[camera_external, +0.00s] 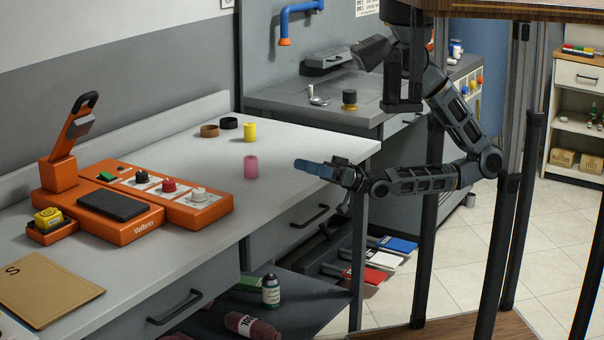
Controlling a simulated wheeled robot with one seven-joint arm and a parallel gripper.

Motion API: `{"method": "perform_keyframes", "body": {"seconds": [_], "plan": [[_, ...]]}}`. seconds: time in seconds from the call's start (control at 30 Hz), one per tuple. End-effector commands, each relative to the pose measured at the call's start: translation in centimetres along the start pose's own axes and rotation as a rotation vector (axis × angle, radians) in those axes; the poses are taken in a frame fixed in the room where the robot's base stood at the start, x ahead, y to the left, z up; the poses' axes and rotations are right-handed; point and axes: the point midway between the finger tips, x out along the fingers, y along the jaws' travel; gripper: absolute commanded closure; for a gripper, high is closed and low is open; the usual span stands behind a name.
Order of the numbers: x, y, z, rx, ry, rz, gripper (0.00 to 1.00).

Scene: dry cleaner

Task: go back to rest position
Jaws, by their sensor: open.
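My gripper (314,168) is at the end of my arm, which reaches in from the right. It points left, near the right edge of the grey counter (290,210). Its fingers show edge-on with nothing visible held in them. A pink cylinder (251,167) stands upright on the counter a short way left of the fingertips, apart from them.
A yellow cylinder (249,131), a black ring (229,123) and a brown ring (209,131) stand behind the pink one. An orange machine (128,219) and a brown envelope (45,288) occupy the left. The counter's front right is clear.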

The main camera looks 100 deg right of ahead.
Motion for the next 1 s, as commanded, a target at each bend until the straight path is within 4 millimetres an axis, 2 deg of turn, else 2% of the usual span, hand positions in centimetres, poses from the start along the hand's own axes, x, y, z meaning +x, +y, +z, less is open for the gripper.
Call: {"method": "perform_keyframes", "body": {"seconds": [0.03,0.3,0.4,0.5,0.7,1.0], "plan": [[-2.2,0.8,0.6,-0.007,-0.056,0.030,0.34],[-12.5,5.6,1.7,-0.100,-0.348,0.151,0.34],[-15.9,7.1,1.4,-0.141,-0.449,0.172,0.34],[-18.4,8.2,0.9,-0.176,-0.530,0.182,0.34],[-20.8,9.3,0.2,-0.215,-0.611,0.186,0.34],[-20.9,9.4,0.1,-0.219,-0.617,0.186,0.34]]}}
